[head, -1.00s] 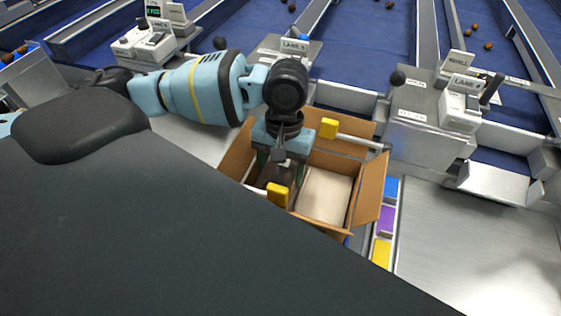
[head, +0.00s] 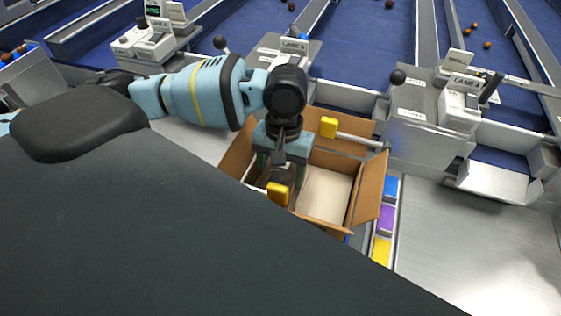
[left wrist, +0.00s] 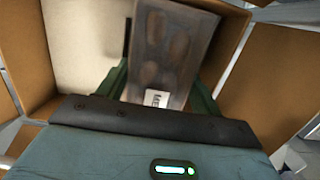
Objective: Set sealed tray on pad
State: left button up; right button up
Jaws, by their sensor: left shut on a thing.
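My left gripper (head: 276,172) reaches down into an open cardboard carton (head: 365,195). In the left wrist view its two green fingers (left wrist: 160,92) are shut on the sides of a sealed tray (left wrist: 165,50). The tray has a clear cover, brown dates inside and a white label at its near end. A pale flat pad (head: 325,195) covers the carton's right part; it also shows in the left wrist view (left wrist: 85,45), beside the tray. I cannot tell whether the tray touches anything beneath it. My right gripper is not in view.
Yellow blocks (head: 328,127) sit at the carton's far and near sides. Blue, purple and yellow blocks (head: 386,218) line its right. Lane machines (head: 430,115) stand behind. The metal table (head: 480,250) at the right is clear.

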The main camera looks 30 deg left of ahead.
pick_arm(q)
jog(key=shift+f, duration=0.35)
dwell(0.3)
jog(key=o, duration=1.1)
jog(key=shift+c, duration=0.8)
jog(key=shift+o, duration=0.5)
